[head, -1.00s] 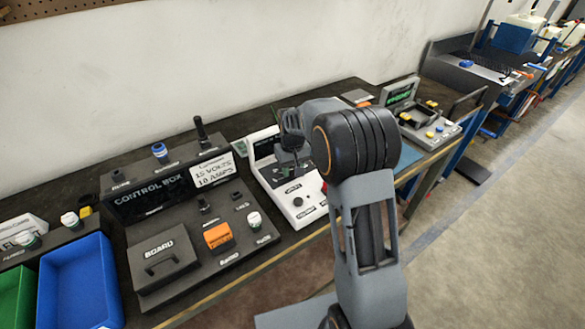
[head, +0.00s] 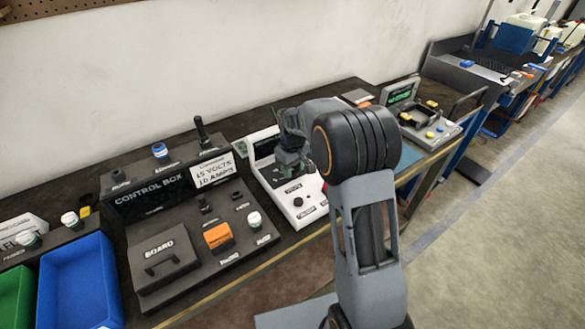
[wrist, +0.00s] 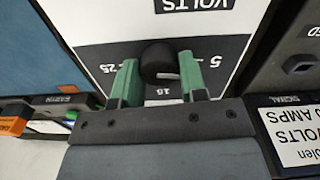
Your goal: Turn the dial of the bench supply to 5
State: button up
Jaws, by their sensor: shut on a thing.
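The bench supply (head: 302,207) is a white and black unit on the bench in the head view. Its black dial (wrist: 160,62) shows in the wrist view, upside down, under a VOLTS label. Marks read 5 at right, 25 at left and what looks like 15 at the bottom. My gripper (wrist: 159,82) has its green fingers on both sides of the dial and is shut on it. In the head view my gripper (head: 289,160) is at the supply's upper face and hides the dial there. I cannot make out the dial's pointer.
The control box (head: 150,198) stands left of the supply, with a 15 VOLTS 10 AMPS card (head: 212,170) on it. A black knob (head: 298,202) sits lower on the supply. A grey console (head: 430,125) is to the right. Blue bin (head: 80,285) at lower left.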

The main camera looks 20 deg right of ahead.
aim_at(293, 172)
jog(key=o, duration=0.9)
jog(key=shift+o, duration=0.2)
jog(key=shift+r, duration=0.1)
notch_tip(293, 172, up, 14)
jog(key=shift+w, duration=0.1)
jog(key=s+f+m+t, duration=0.1)
jog(key=s+m+t, duration=0.1)
jog(key=s, duration=0.9)
jog(key=s+f+m+t, duration=0.1)
jog(key=s+f+m, duration=0.1)
jog(key=s, duration=1)
jog(key=shift+s+f+m+t, duration=0.3)
jog(key=shift+t, duration=0.1)
